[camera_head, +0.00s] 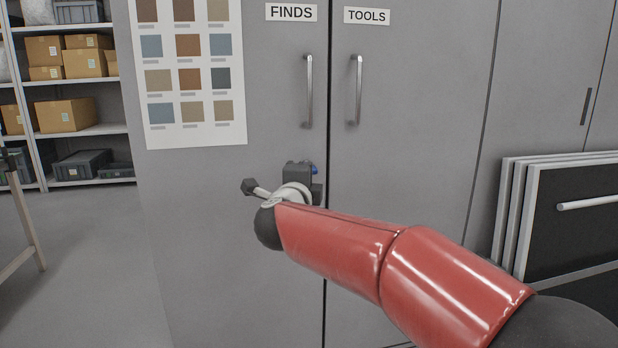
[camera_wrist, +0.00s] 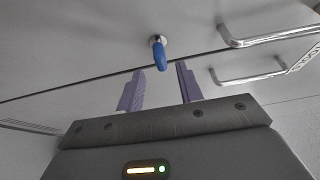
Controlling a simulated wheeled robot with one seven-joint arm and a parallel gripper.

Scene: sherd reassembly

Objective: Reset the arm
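My gripper (camera_wrist: 160,69) is open in the wrist view, with its two purple fingers apart and nothing between them that I can see held. A blue key or knob (camera_wrist: 160,56) on a round metal lock sits on the cabinet face just past the fingertips. In the head view my red arm reaches to the cabinet (camera_head: 235,250), and the gripper (camera_head: 308,170) is near the seam between the doors, below the handles. Its fingers are mostly hidden there by my wrist.
The doors are labelled FINDS (camera_head: 291,13) and TOOLS (camera_head: 367,16), each with a vertical metal handle (camera_head: 309,92). Framed dark panels (camera_head: 575,215) lean at the right. Shelves with boxes (camera_head: 66,115) stand at the left, with open floor (camera_head: 85,265) before them.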

